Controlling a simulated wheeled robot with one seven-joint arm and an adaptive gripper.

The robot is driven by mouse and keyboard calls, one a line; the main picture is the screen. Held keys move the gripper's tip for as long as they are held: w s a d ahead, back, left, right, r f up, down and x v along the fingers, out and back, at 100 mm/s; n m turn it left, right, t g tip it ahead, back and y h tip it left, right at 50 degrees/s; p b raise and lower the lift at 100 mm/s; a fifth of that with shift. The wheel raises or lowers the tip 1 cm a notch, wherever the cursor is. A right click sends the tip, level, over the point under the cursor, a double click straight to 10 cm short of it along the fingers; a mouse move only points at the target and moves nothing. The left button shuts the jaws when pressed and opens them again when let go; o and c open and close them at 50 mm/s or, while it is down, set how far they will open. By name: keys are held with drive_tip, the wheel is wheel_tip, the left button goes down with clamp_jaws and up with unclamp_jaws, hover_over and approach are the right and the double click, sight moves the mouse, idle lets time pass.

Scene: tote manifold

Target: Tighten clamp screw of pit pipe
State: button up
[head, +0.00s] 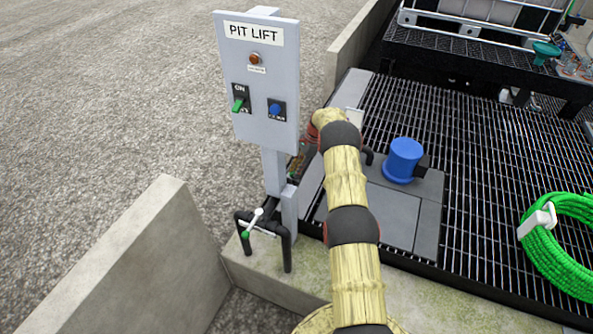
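My arm, in a straw-coloured sleeve with dark bands, runs from the bottom centre up to the right side of the PIT LIFT post and bends down there. Its far end (298,166) is small and partly hidden by the grey post and panel. I cannot make out fingertips or whether they hold anything. Dark pipework (287,250) stands at the foot of the post, with a white-handled, green-tipped lever (252,223). I cannot pick out a clamp screw; the area behind the post is largely covered.
The grey PIT LIFT panel (258,95) has a green switch and a blue knob. A blue cylinder (404,160) stands on grey plates over dark grating (440,120). A green hose coil (560,250) lies at right. Concrete walls (140,265) bound the lower left.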

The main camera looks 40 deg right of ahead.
clamp_jaws()
drive_tip(key=shift+m+p, duration=0.3)
drive_tip(key=m+p, duration=0.1)
drive_tip(key=m+t+p, duration=0.1)
drive_tip(key=m, duration=0.1)
drive_tip(key=shift+s+a+r+m+t+h+p, duration=0.1)
drive_tip(key=shift+s+r+m+t+h+p, duration=0.1)
drive_tip(key=shift+m+t+h+p, duration=0.15)
drive_tip(key=shift+f+m+t+h+p, duration=0.1)
drive_tip(key=shift+m+t+h+p, duration=0.2)
drive_tip(key=shift+m+p, duration=0.6)
drive_tip(key=shift+f+m+t+h+p, duration=0.15)
drive_tip(key=shift+m+h+p, duration=0.2)
drive_tip(key=shift+m, duration=0.9)
drive_tip(key=shift+o, duration=2.2)
unclamp_jaws()
drive_tip(key=shift+r, duration=0.1)
